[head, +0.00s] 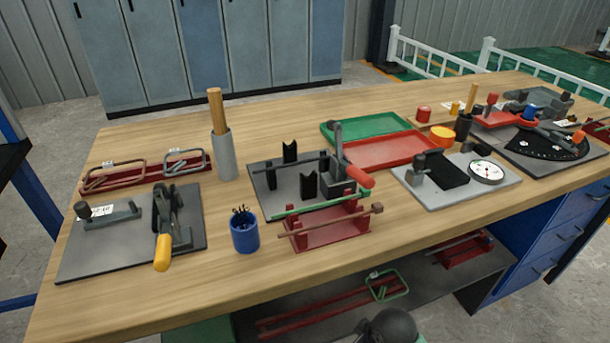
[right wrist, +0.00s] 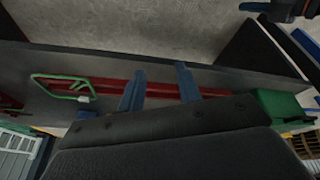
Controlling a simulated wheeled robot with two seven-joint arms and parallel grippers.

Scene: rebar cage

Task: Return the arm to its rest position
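My right gripper (right wrist: 160,78) shows in the right wrist view with its two blue fingers apart and nothing held between them. Behind the fingers are the red rails (right wrist: 110,87) on the dark lower shelf, with a green wire stirrup (right wrist: 62,87) at their left end. The same rails (head: 325,312) and stirrup (head: 386,285) show below the bench in the head view. A dark rounded part at the bottom of the head view seems to be mine. My left gripper is in neither view.
The wooden bench top (head: 150,300) carries a lever bender plate (head: 95,245), a blue cup (head: 245,234), a red rack (head: 330,232), red and green trays (head: 388,150) and a dial gauge plate (head: 455,195). The bench's front edge lies above the lower shelf (head: 420,280).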

